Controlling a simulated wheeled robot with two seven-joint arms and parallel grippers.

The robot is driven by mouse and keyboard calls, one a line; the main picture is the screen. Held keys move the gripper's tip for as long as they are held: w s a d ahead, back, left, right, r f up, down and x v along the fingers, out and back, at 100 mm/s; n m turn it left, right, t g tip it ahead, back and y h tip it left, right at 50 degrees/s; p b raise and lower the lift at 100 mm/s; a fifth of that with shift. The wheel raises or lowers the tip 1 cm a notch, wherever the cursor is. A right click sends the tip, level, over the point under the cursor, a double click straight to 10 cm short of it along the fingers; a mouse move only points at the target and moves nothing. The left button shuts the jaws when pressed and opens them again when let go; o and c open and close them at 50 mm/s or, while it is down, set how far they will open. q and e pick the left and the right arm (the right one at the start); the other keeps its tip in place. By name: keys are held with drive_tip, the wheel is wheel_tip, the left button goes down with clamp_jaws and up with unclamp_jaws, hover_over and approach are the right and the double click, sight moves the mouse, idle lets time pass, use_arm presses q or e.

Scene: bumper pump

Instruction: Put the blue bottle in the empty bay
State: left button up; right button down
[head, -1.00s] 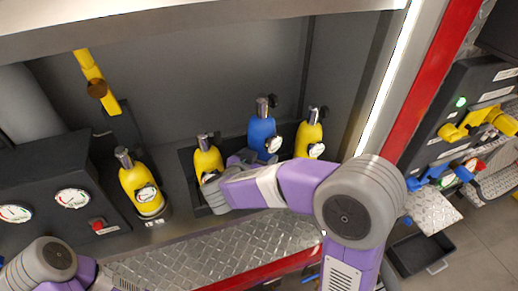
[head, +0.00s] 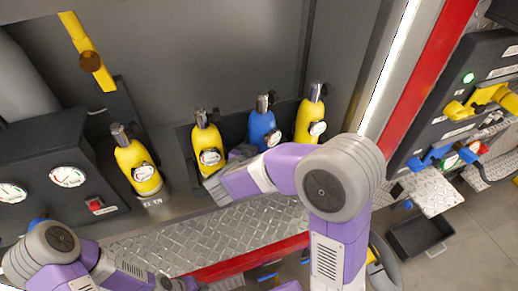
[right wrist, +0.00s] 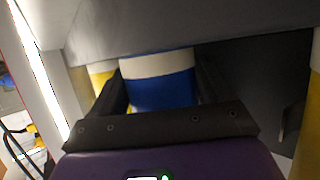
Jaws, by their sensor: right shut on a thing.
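The blue bottle (head: 262,127) with a metal valve and gauge stands upright between two yellow bottles, the left one (head: 207,140) and the right one (head: 308,120), in a dark rack (head: 184,142). Its top is about in line with theirs. My right gripper (head: 243,157) is shut on the blue bottle from the front. In the right wrist view the bottle's blue body and white band (right wrist: 158,65) show between the dark fingers. The bottle's base and the bay floor are hidden, so I cannot tell whether it touches down.
Another yellow bottle (head: 137,165) stands apart to the left, beside a dark gauge panel (head: 65,165). A yellow lever (head: 90,62) rises behind it. A tread-plate ledge (head: 200,235) with a red edge runs along the front. A lit post and red pillar bound the right.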

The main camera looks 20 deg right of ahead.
unclamp_jaws()
drive_tip(key=shift+r, duration=0.1)
drive_tip(key=s+a, duration=0.2)
drive_tip(key=a, duration=0.1)
drive_tip(key=s+a+p, duration=0.1)
drive_tip(key=s+a, duration=0.2)
drive_tip(key=s+a+p, duration=0.1)
drive_tip(key=s+a, duration=0.2)
drive_tip(key=shift+r, duration=0.2)
drive_tip(key=shift+s+a, duration=0.4)
drive_tip(key=shift+a, duration=0.05)
